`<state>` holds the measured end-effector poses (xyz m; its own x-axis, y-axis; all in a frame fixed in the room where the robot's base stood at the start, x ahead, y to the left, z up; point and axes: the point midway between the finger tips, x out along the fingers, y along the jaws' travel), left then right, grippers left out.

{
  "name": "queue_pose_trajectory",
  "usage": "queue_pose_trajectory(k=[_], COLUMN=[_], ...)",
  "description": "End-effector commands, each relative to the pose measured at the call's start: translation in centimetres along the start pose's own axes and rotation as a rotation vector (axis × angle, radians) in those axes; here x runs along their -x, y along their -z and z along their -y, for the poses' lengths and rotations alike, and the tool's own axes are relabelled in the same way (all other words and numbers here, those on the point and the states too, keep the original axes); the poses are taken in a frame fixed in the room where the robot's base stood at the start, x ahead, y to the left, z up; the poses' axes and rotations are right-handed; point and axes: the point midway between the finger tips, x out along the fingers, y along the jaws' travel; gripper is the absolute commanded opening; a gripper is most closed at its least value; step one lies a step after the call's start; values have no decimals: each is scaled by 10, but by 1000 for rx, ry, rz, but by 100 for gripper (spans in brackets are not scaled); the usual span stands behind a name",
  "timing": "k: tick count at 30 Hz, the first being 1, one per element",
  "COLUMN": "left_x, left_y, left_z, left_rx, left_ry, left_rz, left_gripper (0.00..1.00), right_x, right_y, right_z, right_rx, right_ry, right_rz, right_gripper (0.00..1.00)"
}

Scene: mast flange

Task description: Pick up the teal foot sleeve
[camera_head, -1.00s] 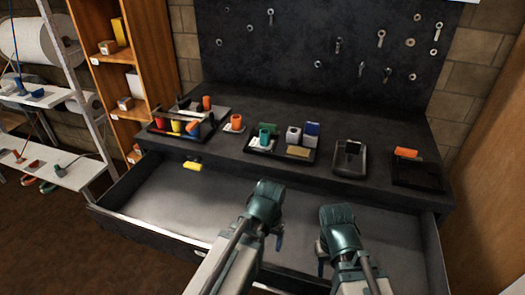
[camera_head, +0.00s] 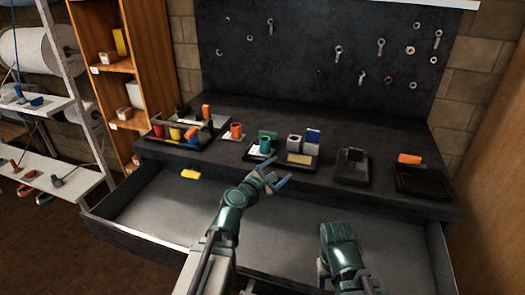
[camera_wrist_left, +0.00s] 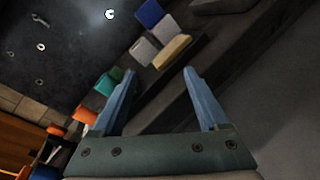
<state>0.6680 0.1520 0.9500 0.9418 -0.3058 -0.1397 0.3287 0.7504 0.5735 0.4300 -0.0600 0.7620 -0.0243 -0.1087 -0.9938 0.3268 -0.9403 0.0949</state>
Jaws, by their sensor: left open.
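The teal foot sleeve (camera_head: 265,146) is a small teal cylinder standing on the dark bench top, at the front of a small tray, with a green piece (camera_head: 267,135) just behind it. In the left wrist view the teal sleeve (camera_wrist_left: 103,86) is outside the left-hand finger, not between the jaws. My left gripper (camera_head: 277,172) is open and empty, just in front of the sleeve and apart from it, over the bench's front edge. My right gripper (camera_head: 322,270) hangs low over the open drawer; its jaws are mostly hidden by the wrist.
An orange cylinder (camera_head: 236,131) stands left of the sleeve. Grey blocks (camera_head: 294,142), a blue block (camera_head: 312,137) and a tan block (camera_head: 299,159) sit to its right. The open drawer (camera_head: 150,205) holds a yellow piece (camera_head: 190,174). A dark pegboard (camera_head: 300,60) rises behind.

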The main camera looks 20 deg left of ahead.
Motion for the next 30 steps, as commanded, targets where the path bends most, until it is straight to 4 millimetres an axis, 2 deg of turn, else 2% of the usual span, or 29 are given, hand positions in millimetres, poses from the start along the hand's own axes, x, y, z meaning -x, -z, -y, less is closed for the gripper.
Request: queue_pose_trajectory(k=[1,3,6,9,15,20,23,30], left_x=[3,8,13,17,18,8,-5,-50], left_y=[2,5,12,16,18,19,20,23], left_z=[-18,-40,-60,-71,-75,-78,-83,-97], left_rx=[134,310,495,598,638,635,634,633], left_ry=[-73,-161,-250,-299,-317,-315,-315,-313], left_rz=[6,19,35,45,49,49,49,49], left_gripper=[76,76,76,76,76,76,76,76], right_x=[0,0,0,0,0,0,0,-1], right_y=[0,0,0,0,0,0,0,0], right_z=[0,0,0,0,0,0,0,0], right_rx=[0,0,0,0,0,0,0,0], right_ry=[0,0,0,0,0,0,0,0], right_rz=[0,0,0,0,0,0,0,0], right_gripper=[50,50,50,50,50,50,50,50])
